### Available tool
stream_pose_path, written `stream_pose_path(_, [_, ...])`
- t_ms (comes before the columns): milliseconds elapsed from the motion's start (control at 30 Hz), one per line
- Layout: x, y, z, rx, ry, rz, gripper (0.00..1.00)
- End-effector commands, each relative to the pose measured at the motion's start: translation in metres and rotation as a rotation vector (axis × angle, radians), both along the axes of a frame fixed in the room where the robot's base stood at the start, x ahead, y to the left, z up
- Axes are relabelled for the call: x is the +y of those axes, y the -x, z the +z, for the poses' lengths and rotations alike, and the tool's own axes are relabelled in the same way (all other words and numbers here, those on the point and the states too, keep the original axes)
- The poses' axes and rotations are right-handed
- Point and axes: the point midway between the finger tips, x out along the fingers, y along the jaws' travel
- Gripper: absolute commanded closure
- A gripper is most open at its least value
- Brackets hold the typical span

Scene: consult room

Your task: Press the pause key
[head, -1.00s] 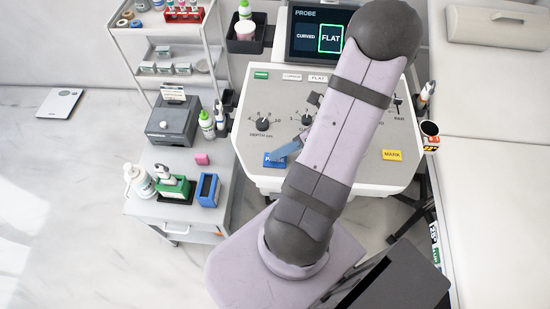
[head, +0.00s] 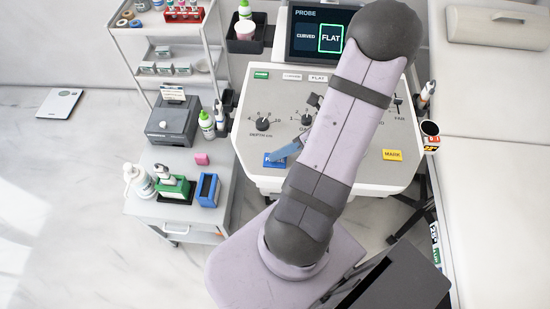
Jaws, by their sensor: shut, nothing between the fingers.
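The pause key is a blue key (head: 267,160) at the front left of the white and grey console panel (head: 255,145). Only the first part of its label shows. My gripper (head: 279,157), with blue-grey fingers, is shut and empty. It reaches in from the right and its tip overlaps the right part of the key in the picture. I cannot tell whether the tip touches the key or is just above it. My arm hides the middle of the panel.
A yellow MARK key (head: 392,155) is at the panel's front right. A depth knob (head: 263,124) and another knob (head: 306,120) stand behind the blue key. A screen (head: 315,35) reads PROBE, with FLAT outlined in green. A cart (head: 160,208) with bottles stands at left.

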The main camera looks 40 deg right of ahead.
Motion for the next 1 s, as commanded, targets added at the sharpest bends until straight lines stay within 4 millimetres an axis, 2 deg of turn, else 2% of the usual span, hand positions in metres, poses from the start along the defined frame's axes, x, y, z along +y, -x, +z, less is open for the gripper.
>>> stream_pose_path(467, [0.000, 0.000, -0.001, 0.001, 0.000, 0.001, 1.00])
stream_pose_path(1000, [0.000, 0.000, 0.016, 0.001, 0.000, 0.000, 1.00])
